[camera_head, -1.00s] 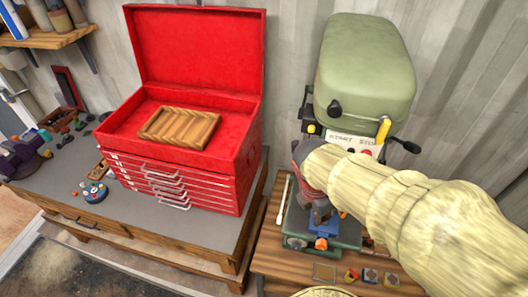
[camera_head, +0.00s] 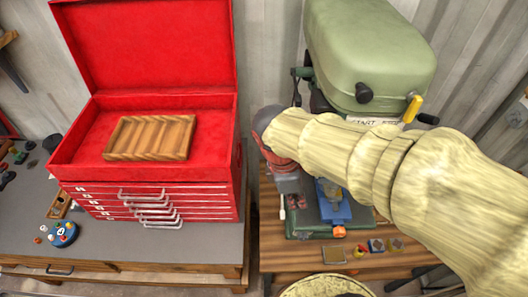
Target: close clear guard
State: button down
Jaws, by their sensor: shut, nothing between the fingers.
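The green drill press (camera_head: 372,55) stands at the right against the wall, with its START/STOP panel partly covered by my arm. A blue vise (camera_head: 333,207) sits on its green base. I cannot make out the clear guard; my arm covers the spindle area where the press's middle would show. My gripper (camera_head: 292,198) hangs at the left side of the press, beside the vise and over the left part of the base. It is shut and empty. Its fingertips are small and hard to see.
An open red toolbox (camera_head: 200,200) with a wooden tray (camera_head: 118,150) stands on the grey-topped bench to the left. Small blocks (camera_head: 377,246) lie at the front of the press's wooden stand. A yellow-tipped lever (camera_head: 412,110) sticks out from the press's right side.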

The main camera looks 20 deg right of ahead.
jog(key=w+a+m+g, duration=0.1)
jog(key=w+a+m, duration=0.1)
jog(key=w+m, duration=0.3)
jog(key=w+a+m+y, duration=0.1)
jog(key=w+a+m, duration=0.2)
jog(key=w, duration=0.9)
jog(key=shift+m+g+y+b, duration=0.3)
jog(key=shift+m+g, duration=0.1)
jog(key=shift+m, duration=1.1)
jog(key=shift+s, duration=0.15)
